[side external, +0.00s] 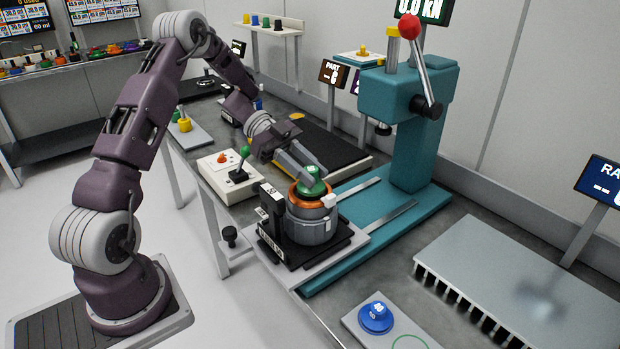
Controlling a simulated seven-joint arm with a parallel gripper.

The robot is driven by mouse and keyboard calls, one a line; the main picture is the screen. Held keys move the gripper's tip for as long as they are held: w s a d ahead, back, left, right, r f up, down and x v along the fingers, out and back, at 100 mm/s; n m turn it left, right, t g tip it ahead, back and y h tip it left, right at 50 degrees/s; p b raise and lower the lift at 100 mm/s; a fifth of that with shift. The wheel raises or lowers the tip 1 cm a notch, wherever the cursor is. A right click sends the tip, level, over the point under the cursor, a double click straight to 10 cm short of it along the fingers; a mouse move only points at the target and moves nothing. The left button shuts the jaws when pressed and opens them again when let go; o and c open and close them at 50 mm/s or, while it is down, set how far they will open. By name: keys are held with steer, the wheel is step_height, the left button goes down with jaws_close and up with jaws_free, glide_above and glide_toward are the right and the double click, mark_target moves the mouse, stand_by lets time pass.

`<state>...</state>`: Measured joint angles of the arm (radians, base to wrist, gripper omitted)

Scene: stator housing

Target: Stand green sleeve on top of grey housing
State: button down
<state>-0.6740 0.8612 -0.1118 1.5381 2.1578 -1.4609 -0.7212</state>
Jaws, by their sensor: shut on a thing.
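The grey housing (312,230) stands upright in a black fixture on a light plate at the front of the bench. A copper-orange ring (298,204) sits around its top. The green sleeve (312,188) is upright at the top of the housing, inside the orange ring's outline. My gripper (314,172) reaches in from the upper left and is shut on the sleeve. The fingers hide part of the sleeve. I cannot tell whether the sleeve's lower end touches the housing.
A teal press (415,130) with a red-knobbed lever stands behind on its teal base. A control box (230,175) with a joystick is left of the housing. A blue part (375,318) sits on a pale plate in front. A ribbed grey tray (530,280) lies at right.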

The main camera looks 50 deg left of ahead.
steer(key=shift+f, duration=0.7)
steer(key=shift+f, duration=0.2)
steer(key=c, duration=1.1)
jaws_free()
